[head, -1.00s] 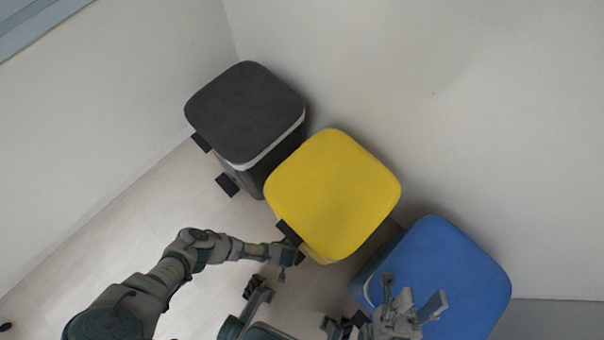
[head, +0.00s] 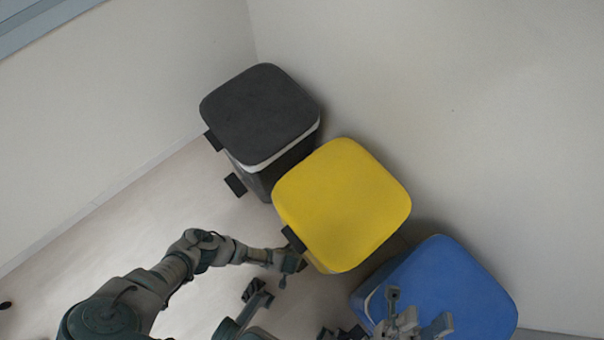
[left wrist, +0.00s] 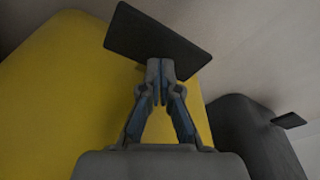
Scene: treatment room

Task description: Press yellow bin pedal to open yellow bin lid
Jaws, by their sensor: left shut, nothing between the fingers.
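The yellow bin (head: 342,205) stands in the middle of the head view with its lid down. A black plate (head: 294,238) sticks out at its lower-left edge. My left gripper (head: 292,266) is beside that edge, low near the floor. In the left wrist view, the left gripper (left wrist: 160,70) is shut and empty, its fingertips at the near edge of a black pedal plate (left wrist: 158,38) by the yellow bin's wall (left wrist: 60,90). I cannot tell whether they touch. My right gripper (head: 417,312) is open and empty, over the blue bin's lower-left part.
A dark grey bin (head: 260,115) stands up-left of the yellow one, with black plates on its left side. A blue bin (head: 445,285) stands to the lower right. Walls close in behind the bins.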

